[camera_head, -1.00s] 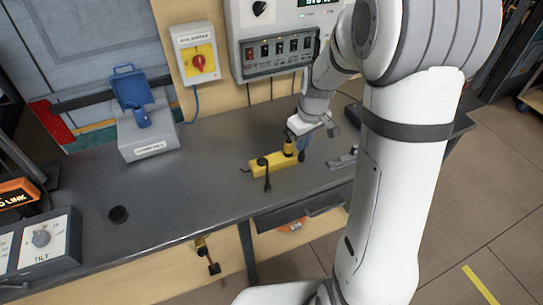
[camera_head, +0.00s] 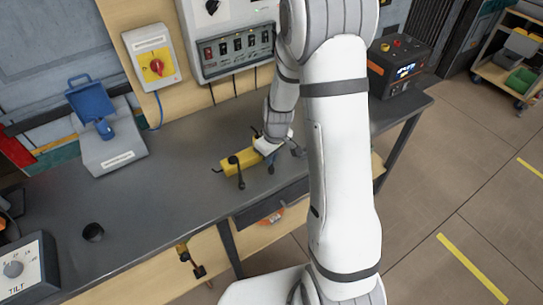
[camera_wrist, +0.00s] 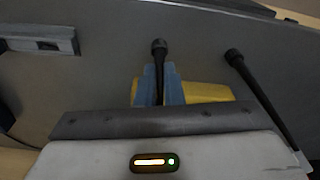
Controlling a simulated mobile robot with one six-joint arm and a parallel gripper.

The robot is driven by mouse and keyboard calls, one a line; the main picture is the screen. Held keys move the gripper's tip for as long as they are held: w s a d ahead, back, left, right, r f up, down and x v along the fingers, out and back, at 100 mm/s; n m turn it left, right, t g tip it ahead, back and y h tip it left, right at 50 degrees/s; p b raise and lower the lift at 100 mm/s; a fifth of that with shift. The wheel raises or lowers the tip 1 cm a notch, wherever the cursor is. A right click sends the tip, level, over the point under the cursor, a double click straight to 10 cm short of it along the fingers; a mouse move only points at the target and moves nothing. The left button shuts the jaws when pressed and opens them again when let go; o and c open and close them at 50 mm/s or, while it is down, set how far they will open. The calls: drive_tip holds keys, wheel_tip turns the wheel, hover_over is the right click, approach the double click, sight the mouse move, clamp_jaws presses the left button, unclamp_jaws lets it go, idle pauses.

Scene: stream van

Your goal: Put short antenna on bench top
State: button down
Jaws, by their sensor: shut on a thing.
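A yellow block (camera_head: 232,164) sits on the grey bench top (camera_head: 170,200) near its front edge. My gripper (camera_head: 268,154) is low at the block's right end. In the wrist view its blue fingers (camera_wrist: 160,88) are shut on a short black antenna (camera_wrist: 159,62), with the yellow block (camera_wrist: 207,92) behind them. The other, longer-looking antenna (camera_wrist: 262,98) stands to the right there. Whether the held antenna's lower end is still in the block is hidden.
A grey box with a blue open lid (camera_head: 108,148) stands left on the bench. A dark round hole or puck (camera_head: 93,232) and a tilt dial box (camera_head: 25,268) are at the front left. The bench between them and the block is clear.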

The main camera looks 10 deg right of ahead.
drive_tip(key=shift+f, duration=0.2)
drive_tip(key=c, duration=1.6)
unclamp_jaws()
drive_tip(key=shift+o, duration=0.2)
drive_tip(key=shift+r, duration=0.15)
wheel_tip(320, 180, up, 12)
drive_tip(key=s, duration=0.1)
drive_tip(key=s+r+m+t, duration=0.1)
drive_tip(key=s+r+m, duration=0.2)
drive_tip(key=s, duration=0.7)
drive_tip(key=s+r+m+t, duration=0.1)
drive_tip(key=s+r+m, duration=0.2)
drive_tip(key=s+r, duration=0.5)
drive_tip(key=shift+s+h+b, duration=0.3)
drive_tip(key=shift+s+b, duration=0.1)
drive_tip(key=shift+s, duration=0.55)
drive_tip(key=shift+d, duration=0.1)
